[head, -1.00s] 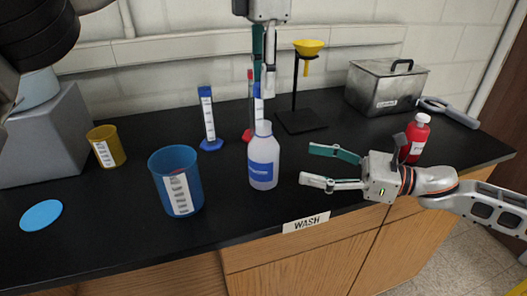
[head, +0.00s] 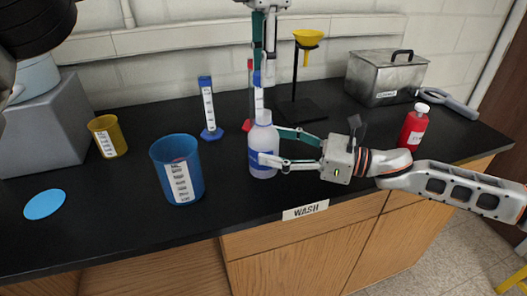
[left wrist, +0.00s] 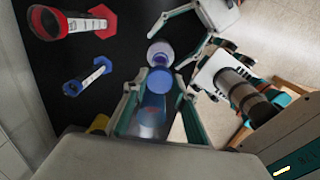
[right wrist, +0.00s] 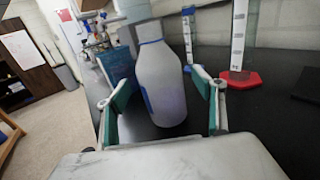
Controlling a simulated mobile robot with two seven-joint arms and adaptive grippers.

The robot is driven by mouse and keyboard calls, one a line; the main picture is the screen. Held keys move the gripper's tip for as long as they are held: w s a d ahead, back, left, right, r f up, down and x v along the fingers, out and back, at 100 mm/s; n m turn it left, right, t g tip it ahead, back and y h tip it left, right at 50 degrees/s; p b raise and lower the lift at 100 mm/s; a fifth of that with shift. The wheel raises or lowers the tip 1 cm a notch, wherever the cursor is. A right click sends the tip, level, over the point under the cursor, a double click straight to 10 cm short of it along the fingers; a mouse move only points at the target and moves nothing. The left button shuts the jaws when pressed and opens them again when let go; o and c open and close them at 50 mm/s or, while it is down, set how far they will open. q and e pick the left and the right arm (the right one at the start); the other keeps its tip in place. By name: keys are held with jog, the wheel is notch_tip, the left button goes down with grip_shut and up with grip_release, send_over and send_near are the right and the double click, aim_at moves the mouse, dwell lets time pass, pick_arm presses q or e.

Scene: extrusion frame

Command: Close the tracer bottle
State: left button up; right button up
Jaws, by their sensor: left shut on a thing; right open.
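The tracer bottle (head: 262,142), white with a blue label, stands upright on the black bench; its bare neck shows no cap. My right gripper (head: 272,147) is open, with its fingers on either side of the bottle; in the right wrist view the bottle (right wrist: 160,85) stands between the fingers. My left gripper (head: 262,82) points down above the bottle, shut on a blue cap, which shows between its fingertips in the left wrist view (left wrist: 160,79). The cap is apart from the bottle's neck; their exact alignment is hard to tell.
A blue beaker (head: 163,150) and a blue-based cylinder (head: 208,108) stand left of the bottle. A red-based cylinder (head: 249,80) and a funnel stand (head: 294,108) are behind it. A red bottle (head: 414,128) and a metal box (head: 385,78) are right. The WASH label (head: 305,211) marks the front edge.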

aim_at(264, 112)
jog(key=shift+x, duration=1.6)
jog(key=c, duration=1.7)
pick_arm(q)
jog(key=shift+f, duration=2.5)
jog(key=shift+f, duration=0.1)
jog(key=shift+f, duration=0.8)
jog(key=shift+f, duration=0.55)
